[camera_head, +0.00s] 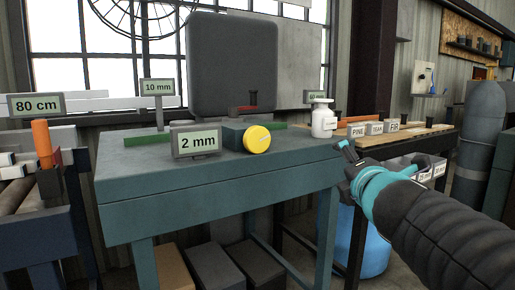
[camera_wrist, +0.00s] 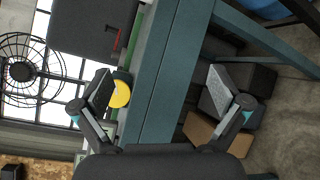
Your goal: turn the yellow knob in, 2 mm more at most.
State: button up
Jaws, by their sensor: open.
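The yellow knob (camera_head: 257,139) is a round disc on the front of a dark green box (camera_head: 233,131) on the teal bench (camera_head: 230,177). A thin mark crosses its face. A small display (camera_head: 197,141) reading "2 mm" stands just left of it. My gripper (camera_head: 346,152) is at the right, beyond the bench's right end, apart from the knob. In the wrist view the scene is turned sideways, and my gripper (camera_wrist: 160,82) is open and empty. There the knob (camera_wrist: 121,93) appears beside the left finger, which hides part of the box.
A white bottle (camera_head: 323,119) stands on the bench right of the knob. A "10 mm" sign (camera_head: 158,88) rises behind, near a green strip (camera_head: 147,139). A large dark grey panel (camera_head: 232,65) stands at the back. The bench's front top is clear.

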jog(key=w+a+r+n+y+b, duration=0.1)
jog(key=w+a+r+n+y, duration=0.35)
jog(key=n, duration=0.65)
jog(key=n+g+y+b, duration=0.1)
jog(key=n+g+y, duration=0.1)
jog(key=n+y, duration=0.65)
send_near(260, 138)
jog(key=w+a+h, duration=0.1)
jog(key=w+a, duration=0.1)
jog(key=w, duration=0.1)
jog(key=w+a+r+n+h, duration=0.1)
jog(key=w+a, duration=0.1)
jog(key=a, duration=0.1)
jog(key=w+a+n+h, duration=0.1)
jog(key=w+a, duration=0.1)
jog(key=w, duration=0.1)
jog(key=shift+w+a+r, duration=0.25)
jog(key=shift+w, duration=0.05)
jog(key=c, duration=1.2)
